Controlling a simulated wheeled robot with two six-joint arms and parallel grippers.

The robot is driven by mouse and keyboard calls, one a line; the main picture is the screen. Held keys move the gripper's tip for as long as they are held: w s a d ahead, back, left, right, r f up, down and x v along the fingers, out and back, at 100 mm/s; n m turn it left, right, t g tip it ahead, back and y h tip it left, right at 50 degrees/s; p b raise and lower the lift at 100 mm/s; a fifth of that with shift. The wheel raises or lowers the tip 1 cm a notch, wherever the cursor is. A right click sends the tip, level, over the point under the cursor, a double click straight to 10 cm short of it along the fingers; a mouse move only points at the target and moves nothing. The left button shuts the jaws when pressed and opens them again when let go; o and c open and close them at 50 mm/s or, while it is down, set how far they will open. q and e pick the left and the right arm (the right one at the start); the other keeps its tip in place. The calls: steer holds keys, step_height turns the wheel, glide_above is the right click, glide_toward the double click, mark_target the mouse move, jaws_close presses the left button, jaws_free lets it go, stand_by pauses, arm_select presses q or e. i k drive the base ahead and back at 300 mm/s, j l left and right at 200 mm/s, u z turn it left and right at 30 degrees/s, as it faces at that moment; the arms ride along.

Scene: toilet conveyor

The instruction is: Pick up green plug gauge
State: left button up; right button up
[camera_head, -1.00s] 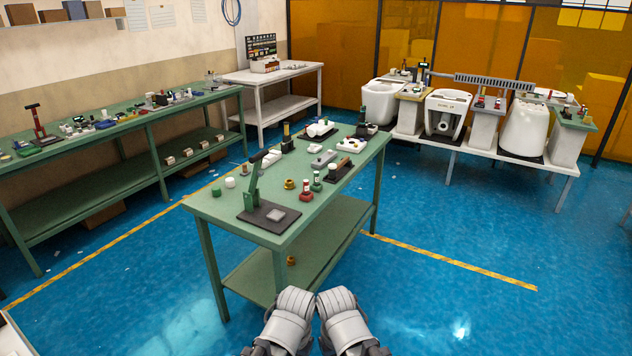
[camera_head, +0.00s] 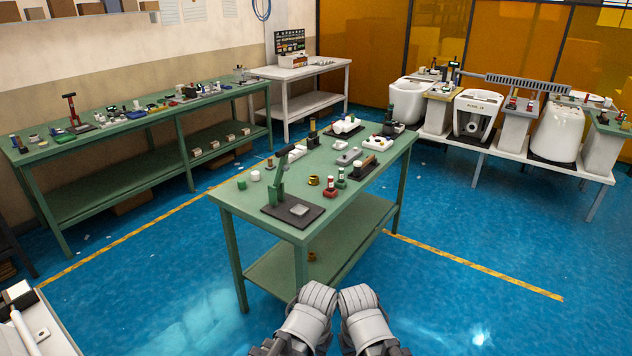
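A small upright green piece (camera_head: 341,178), which looks like the green plug gauge, stands near the right edge of the middle green workbench (camera_head: 318,214). A similar red piece (camera_head: 330,187) stands just left of it. A short green cylinder (camera_head: 242,183) stands near the bench's left edge. The pieces are too small to make out in detail. No gripper fingers show there.
A lever press (camera_head: 280,178) on a dark plate and a brass ring (camera_head: 313,180) are on the middle bench. A long green bench (camera_head: 110,185) stands left, and a white table with toilets (camera_head: 545,160) right. Blue floor (camera_head: 440,310) is clear in front.

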mark_target(341, 179)
steer(key=i+l+u, duration=0.1)
steer(key=u, duration=0.5)
steer(key=i+l+u, duration=0.2)
steer(key=l, duration=0.15)
steer(key=i+l+u, duration=0.4)
steer(key=l, duration=0.3)
steer(key=i+l, duration=0.1)
steer(key=l, duration=0.35)
steer(key=i+l, duration=0.15)
steer(key=l, duration=0.3)
steer(key=i+l+u, duration=0.1)
steer(key=l, duration=0.35)
steer(key=i+l, duration=0.1)
steer(key=l, duration=0.4)
